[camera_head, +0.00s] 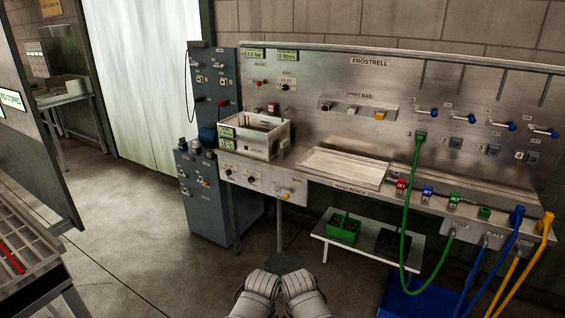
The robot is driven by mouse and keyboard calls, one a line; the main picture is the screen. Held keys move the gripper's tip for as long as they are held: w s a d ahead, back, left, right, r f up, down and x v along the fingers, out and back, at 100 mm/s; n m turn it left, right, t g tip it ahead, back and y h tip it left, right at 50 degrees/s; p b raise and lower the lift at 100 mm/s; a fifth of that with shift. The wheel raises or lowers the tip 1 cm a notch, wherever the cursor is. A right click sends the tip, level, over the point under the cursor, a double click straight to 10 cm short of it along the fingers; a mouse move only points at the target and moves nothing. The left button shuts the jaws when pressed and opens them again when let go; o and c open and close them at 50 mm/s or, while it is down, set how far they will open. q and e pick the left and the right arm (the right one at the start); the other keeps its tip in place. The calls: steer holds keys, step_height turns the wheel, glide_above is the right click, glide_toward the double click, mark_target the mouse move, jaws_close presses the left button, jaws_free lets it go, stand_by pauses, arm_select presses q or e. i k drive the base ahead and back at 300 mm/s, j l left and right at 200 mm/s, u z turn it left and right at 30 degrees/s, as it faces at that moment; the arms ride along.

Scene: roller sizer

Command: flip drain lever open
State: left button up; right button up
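I cannot make out a label that marks the drain lever. Several blue-tipped levers (427,112) stick out in a row on the upper right of the steel FROSTRELL wall panel. A yellow knob (285,196) is on the bench's lower left front. My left gripper (262,282) and my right gripper (300,284) seem to be the pale ribbed shapes at the bottom centre, well apart from the bench. Their fingers are not clear.
A shallow tray (345,166) is set in the bench, with a white box unit (252,137) to its left. Green, blue and yellow hoses hang at right. A low shelf (335,240) holds a green bin. A dark cabinet (205,195) stands left; floor there is clear.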

mark_target(287, 195)
steer(key=i+j, duration=0.2)
steer(key=i, duration=0.2)
steer(key=i+j, duration=0.2)
steer(key=i, duration=0.25)
steer(key=i+j+u, duration=0.1)
steer(key=i, duration=0.3)
steer(key=i+j, duration=0.25)
steer(key=i, duration=0.2)
